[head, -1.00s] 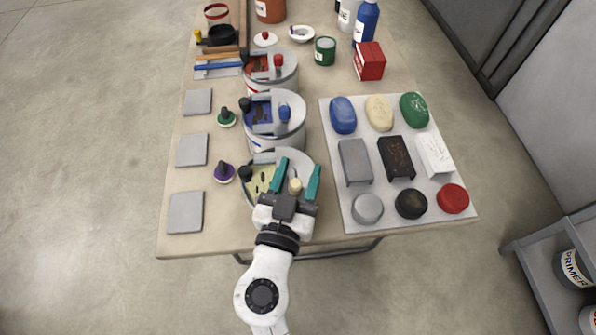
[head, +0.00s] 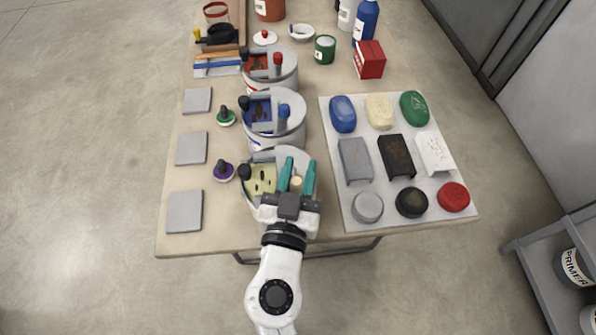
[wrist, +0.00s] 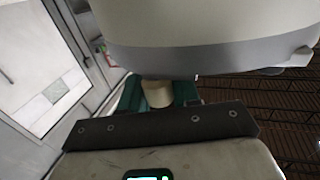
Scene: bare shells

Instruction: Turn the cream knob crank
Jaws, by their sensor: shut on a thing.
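The cream knob (head: 296,184) is a small upright cylinder on the crank of the nearest pot (head: 250,208), at the table's front. The pot holds pale yellow-cream contents and has a black knob on its left side. My gripper (head: 297,178) has teal fingers, one on each side of the cream knob, and is shut on it. In the wrist view the cream knob (wrist: 158,93) shows between the teal fingers, beneath the pot's pale wall (wrist: 210,25) and grey band. My gripper hides part of the crank and the pot's front.
Pots with a blue knob (head: 285,110) and a red knob (head: 278,58) stand behind. A white board (head: 350,212) with several blocks and discs lies close on the right. Grey tiles (head: 184,212) and a purple-based knob (head: 223,171) are on the left.

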